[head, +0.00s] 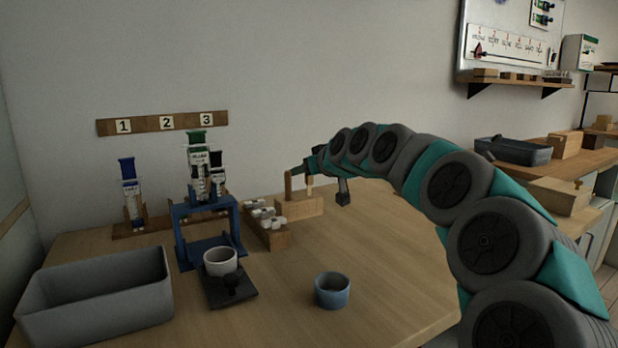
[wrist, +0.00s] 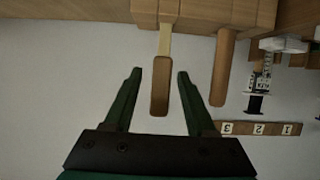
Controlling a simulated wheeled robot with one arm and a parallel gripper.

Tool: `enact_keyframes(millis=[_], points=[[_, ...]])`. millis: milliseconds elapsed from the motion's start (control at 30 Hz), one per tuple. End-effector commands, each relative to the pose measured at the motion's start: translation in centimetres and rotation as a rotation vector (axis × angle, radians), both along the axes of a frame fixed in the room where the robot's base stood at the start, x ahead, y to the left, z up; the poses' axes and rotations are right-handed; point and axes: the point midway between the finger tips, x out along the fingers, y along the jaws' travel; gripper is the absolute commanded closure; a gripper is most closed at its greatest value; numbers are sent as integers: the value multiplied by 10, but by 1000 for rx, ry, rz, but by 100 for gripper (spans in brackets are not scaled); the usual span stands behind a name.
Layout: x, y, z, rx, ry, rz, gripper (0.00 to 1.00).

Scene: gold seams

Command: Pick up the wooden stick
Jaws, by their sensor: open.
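Two upright wooden sticks stand in a wooden block (head: 300,206) at the back of the table. One is a plain brown stick (head: 289,188); the other has a pale shaft (head: 309,188). In the wrist view, the pale-shafted stick (wrist: 160,87) has a thicker brown end, which lies between the spread green fingers of my gripper (wrist: 157,80), with a gap on both sides. The plain brown stick (wrist: 222,68) is outside the fingers, to the right. My gripper (head: 302,168) is open and empty. I cannot tell which stick the task means.
A rack of white-capped vials (head: 268,236) stands left of the block. The table's right part is clear.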

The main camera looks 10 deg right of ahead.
Motion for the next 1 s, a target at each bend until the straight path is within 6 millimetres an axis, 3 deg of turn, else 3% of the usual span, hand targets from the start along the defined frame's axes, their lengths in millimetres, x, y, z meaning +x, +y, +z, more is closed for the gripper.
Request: enact_keyframes(millis=[267, 767, 1000], points=[[4, 2, -1, 1, -2, 0, 44], [4, 1, -1, 0, -1, -1, 99], [4, 1, -1, 0, -1, -1, 100]])
